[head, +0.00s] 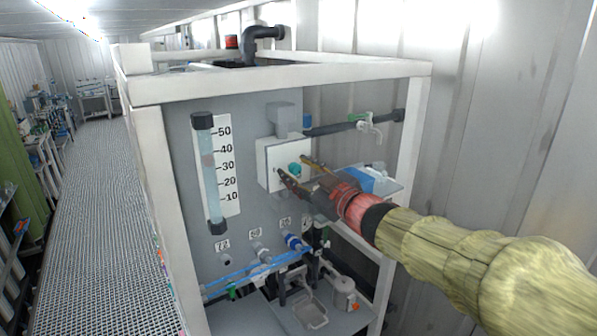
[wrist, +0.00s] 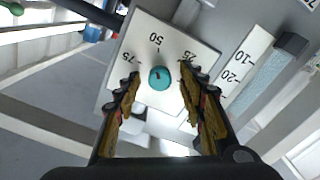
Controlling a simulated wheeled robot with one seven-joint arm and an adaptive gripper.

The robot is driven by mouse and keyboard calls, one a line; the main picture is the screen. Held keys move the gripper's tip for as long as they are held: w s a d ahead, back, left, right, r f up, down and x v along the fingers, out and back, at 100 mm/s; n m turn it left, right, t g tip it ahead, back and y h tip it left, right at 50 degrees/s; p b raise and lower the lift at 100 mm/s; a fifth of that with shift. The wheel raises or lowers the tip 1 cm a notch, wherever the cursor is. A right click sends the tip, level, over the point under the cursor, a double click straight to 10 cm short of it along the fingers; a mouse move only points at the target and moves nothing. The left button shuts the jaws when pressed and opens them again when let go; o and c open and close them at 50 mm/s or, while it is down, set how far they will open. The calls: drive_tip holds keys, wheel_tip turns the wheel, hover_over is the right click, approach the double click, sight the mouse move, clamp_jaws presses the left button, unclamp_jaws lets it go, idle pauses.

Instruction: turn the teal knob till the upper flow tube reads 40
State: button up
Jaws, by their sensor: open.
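The teal knob (head: 295,169) sits on a white box (head: 268,164) on the grey panel. In the wrist view the knob (wrist: 159,79) lies between my gripper's fingers, with a small dark mark on its face pointing roughly toward the 50 of its dial (wrist: 172,45). My gripper (wrist: 160,72) is open, one finger on each side of the knob with gaps visible; how close the tips are in depth I cannot tell. The upper flow tube (head: 208,175) stands upright beside a 10-to-50 scale (head: 225,165). Its float level is too faint to read.
A white frame (head: 150,150) surrounds the panel. A dark pipe with a tap (head: 370,125) is to the right, above a shelf with a blue item (head: 360,180). Blue-banded valves (head: 293,241) and tubing sit below the knob.

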drive_tip(key=v, duration=1.2)
drive_tip(key=shift+w, duration=0.1)
